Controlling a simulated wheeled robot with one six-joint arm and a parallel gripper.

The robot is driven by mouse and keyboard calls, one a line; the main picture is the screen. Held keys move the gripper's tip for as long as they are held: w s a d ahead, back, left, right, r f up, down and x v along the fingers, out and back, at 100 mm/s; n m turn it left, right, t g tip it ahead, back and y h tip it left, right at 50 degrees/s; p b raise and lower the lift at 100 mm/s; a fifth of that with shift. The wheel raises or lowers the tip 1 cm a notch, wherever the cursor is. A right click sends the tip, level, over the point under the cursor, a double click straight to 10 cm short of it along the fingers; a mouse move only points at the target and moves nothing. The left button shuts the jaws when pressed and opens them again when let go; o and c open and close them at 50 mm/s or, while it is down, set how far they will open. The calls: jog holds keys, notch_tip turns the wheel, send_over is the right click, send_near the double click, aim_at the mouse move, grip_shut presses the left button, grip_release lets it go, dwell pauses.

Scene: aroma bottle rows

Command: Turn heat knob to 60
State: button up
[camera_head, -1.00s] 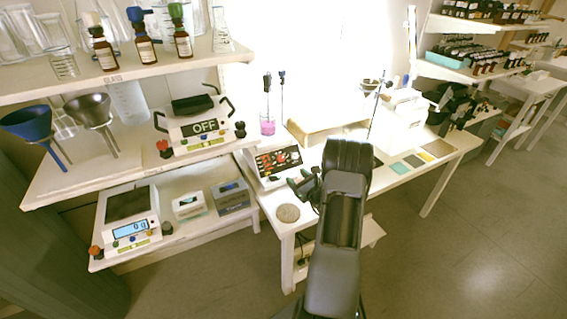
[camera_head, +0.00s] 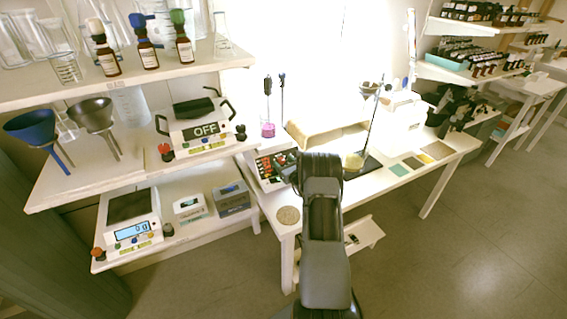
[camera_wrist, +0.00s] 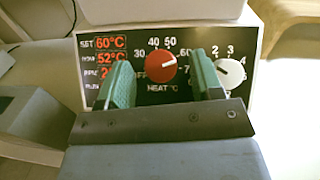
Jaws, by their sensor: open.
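The red heat knob (camera_wrist: 161,68) sits on the black panel (camera_wrist: 140,88) of the heater in the wrist view. Its pale pointer line aims right and slightly up, towards the 60 mark, which a finger partly hides. The red display (camera_wrist: 110,42) reads SET 60°C and NOW 52°C; its lower lines are partly covered. My gripper (camera_wrist: 164,84) is open, with one green finger on each side of the knob and visible gaps between. In the head view my gripper (camera_head: 288,166) is at the front of the heater (camera_head: 266,178), partly hiding its panel.
A white knob (camera_wrist: 230,72) is just right of my right finger. Shelves stand left.

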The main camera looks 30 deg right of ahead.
jog(key=shift+w, duration=0.25)
jog(key=shift+c, duration=0.2)
jog(key=c, duration=0.9)
jog(key=b, duration=0.1)
jog(key=n+y+b, duration=0.1)
jog(key=b, duration=0.1)
jog(key=shift+d+f+n, duration=0.1)
jog(key=shift+f+n, duration=0.2)
jog(key=shift+r+n+y+b, duration=0.3)
jog(key=shift+n+y+b, duration=0.3)
jog(key=shift+n+b, duration=0.3)
jog(key=o, duration=0.9)
jog(key=shift+o, duration=0.2)
jog(key=shift+s, duration=0.1)
